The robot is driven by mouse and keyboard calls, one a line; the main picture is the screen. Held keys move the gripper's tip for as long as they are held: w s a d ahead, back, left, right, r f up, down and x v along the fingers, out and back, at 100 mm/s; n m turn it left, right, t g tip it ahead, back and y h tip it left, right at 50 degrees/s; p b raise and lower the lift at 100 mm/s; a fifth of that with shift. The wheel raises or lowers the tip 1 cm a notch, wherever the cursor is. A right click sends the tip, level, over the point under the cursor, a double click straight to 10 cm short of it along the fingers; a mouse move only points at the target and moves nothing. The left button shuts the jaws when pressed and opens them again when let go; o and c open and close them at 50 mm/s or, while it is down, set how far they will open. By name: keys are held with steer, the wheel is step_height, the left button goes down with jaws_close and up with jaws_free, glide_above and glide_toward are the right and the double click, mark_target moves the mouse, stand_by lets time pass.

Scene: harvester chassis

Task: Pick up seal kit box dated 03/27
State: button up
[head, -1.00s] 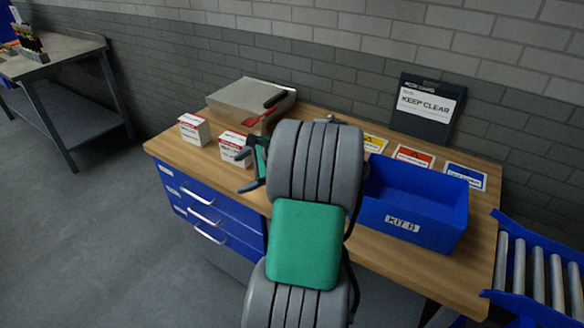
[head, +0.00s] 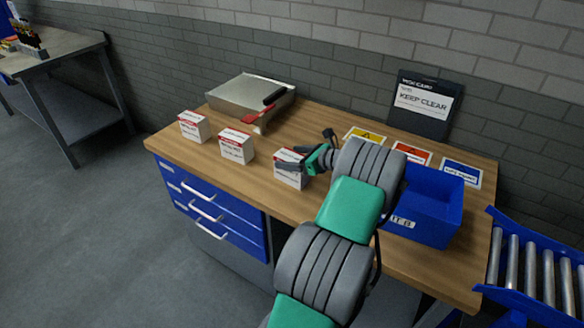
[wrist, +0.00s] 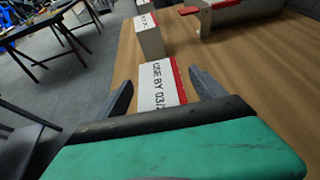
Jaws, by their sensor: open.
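Three white seal kit boxes with red tops stand in a row on the wooden bench: a left one (head: 194,127), a middle one (head: 237,146) and a right one (head: 288,175). My gripper (head: 306,150) is open at the right box and partly covers it. In the wrist view, that box (wrist: 159,88) lies between the two spread fingers of my gripper (wrist: 158,82). Its label reads "USE BY 03/2", with the last part hidden by my gripper body. Another box (wrist: 150,42) stands beyond it. The dates on the other two boxes are too small to read.
A grey metal case (head: 245,94) with a red-and-black tool sits behind the boxes. A blue bin (head: 428,207) stands at the right, close to my arm. Behind it are label cards (head: 411,152) and a "KEEP CLEAR" board (head: 424,106). A roller conveyor (head: 530,270) is at far right.

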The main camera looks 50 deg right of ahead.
steer(key=shift+c, duration=0.6)
steer(key=c, duration=1.5)
